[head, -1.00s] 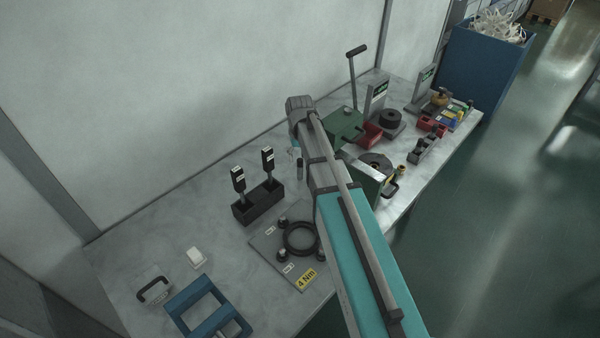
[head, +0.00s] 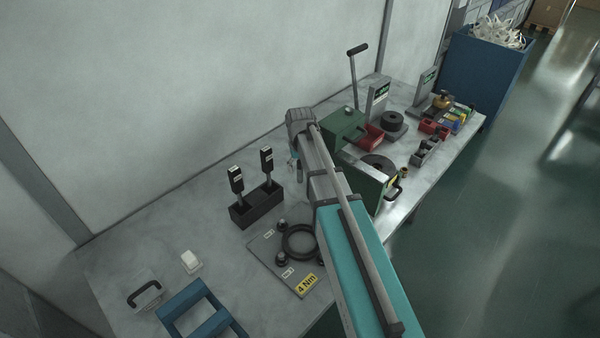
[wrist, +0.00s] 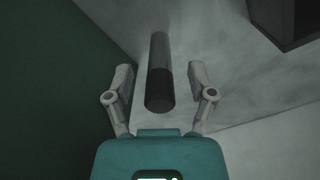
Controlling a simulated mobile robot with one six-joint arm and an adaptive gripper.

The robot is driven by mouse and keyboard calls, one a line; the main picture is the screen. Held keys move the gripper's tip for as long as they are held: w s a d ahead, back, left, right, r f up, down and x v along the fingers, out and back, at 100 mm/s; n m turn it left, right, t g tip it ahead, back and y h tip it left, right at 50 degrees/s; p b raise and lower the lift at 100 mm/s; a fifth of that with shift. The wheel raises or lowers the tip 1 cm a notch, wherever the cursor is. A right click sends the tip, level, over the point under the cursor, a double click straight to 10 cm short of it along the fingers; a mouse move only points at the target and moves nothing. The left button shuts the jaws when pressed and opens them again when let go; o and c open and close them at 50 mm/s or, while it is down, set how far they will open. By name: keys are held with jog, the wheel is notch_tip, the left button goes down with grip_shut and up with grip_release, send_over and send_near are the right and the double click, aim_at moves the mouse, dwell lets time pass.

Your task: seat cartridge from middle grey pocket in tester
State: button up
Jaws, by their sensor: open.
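My gripper (wrist: 160,90) is open in the wrist view, its two fingers spread apart. A dark cylinder (wrist: 160,85), black at its near end and greyer further away, shows between the fingers, with a gap on each side. I cannot tell for sure whether it is the cartridge. In the head view my arm hides most of the gripper, which is behind the black holder and left of the green box (head: 345,125) with its upright lever. A grey block with pockets (head: 426,152) is on the right part of the bench; its contents are too small to tell. I cannot tell which station is the tester.
A black holder (head: 256,209) with two upright tools stands left of the arm. A plate with a black ring (head: 299,241) lies in front of it. The left bench has free room.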

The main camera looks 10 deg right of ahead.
grip_shut()
dwell(0.4)
jog(key=shift+r, duration=0.15)
notch_tip(320, 180, up, 3)
jog(key=p, duration=0.3)
jog(key=shift+s+d+r+p, duration=1.3)
jog(key=shift+s+r+p, duration=0.35)
jog(key=shift+s, duration=0.3)
jog(key=shift+s+d+r+p, duration=1.3)
jog(key=shift+s+r+p, duration=0.35)
jog(key=shift+s, duration=0.3)
jog(key=shift+s+d+r+p, duration=1.3)
jog(key=shift+s+r+p, duration=0.25)
jog(key=shift+s+p, duration=0.3)
jog(key=shift+s, duration=0.1)
